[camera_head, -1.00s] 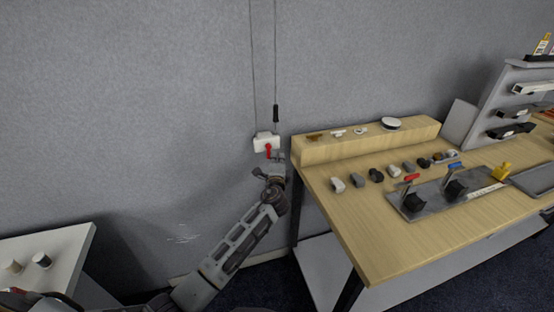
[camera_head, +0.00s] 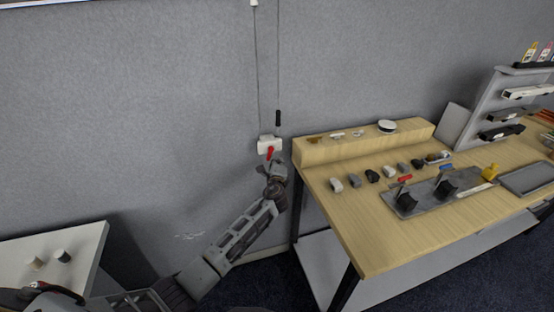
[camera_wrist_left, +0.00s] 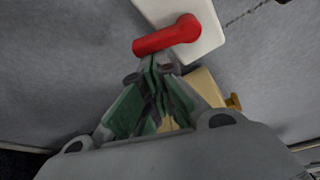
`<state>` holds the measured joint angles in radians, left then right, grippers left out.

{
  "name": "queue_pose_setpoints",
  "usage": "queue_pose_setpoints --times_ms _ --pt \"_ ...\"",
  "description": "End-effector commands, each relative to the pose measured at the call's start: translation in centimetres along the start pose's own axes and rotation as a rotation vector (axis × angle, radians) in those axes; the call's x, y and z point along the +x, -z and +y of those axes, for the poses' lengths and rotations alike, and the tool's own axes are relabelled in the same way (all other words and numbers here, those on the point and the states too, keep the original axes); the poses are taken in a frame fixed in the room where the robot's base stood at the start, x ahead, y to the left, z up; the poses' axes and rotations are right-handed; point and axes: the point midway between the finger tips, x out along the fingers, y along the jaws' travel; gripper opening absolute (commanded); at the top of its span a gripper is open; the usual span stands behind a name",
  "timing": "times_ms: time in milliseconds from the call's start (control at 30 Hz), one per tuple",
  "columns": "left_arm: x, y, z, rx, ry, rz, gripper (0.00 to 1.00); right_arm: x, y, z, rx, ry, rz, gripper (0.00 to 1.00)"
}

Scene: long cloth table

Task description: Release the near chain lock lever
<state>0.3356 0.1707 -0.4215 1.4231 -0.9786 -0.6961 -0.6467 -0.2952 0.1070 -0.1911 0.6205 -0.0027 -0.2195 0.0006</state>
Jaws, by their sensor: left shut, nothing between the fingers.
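The chain lock is a white box (camera_head: 264,144) on the grey wall, with a red lever (camera_head: 270,153) on its front. Two chain lines (camera_head: 257,75) run up the wall from it, and a black piece (camera_head: 278,118) hangs on the right one. In the left wrist view the red lever (camera_wrist_left: 168,36) lies slanted across the white box (camera_wrist_left: 206,30). My left gripper (camera_head: 272,168) is shut and empty just below the lever. In the left wrist view its fingertips (camera_wrist_left: 158,66) are close under the lever; I cannot tell whether they touch it. My right gripper is not in view.
A wooden table (camera_head: 375,235) stands right of the lock, with a raised wooden ledge (camera_head: 350,148), several small knobs and a grey lever plate (camera_head: 430,195). A white table (camera_head: 85,250) is at the lower left. The wall left of the lock is clear.

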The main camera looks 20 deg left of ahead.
Motion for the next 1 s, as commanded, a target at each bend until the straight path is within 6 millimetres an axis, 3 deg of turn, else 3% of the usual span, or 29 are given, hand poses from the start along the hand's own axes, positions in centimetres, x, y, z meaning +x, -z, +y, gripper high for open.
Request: queue_pose_setpoints --times_ms 467,733,1000 --pt "-0.1 -0.8 0.1 0.178 -0.063 -0.001 0.0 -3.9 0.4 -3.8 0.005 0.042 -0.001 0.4" --pt "-0.2 -1.3 0.4 0.279 -0.098 -0.002 0.0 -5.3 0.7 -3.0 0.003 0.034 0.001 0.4" --pt "-0.4 -1.8 0.7 0.275 -0.097 0.0 0.0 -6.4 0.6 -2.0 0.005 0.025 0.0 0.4"
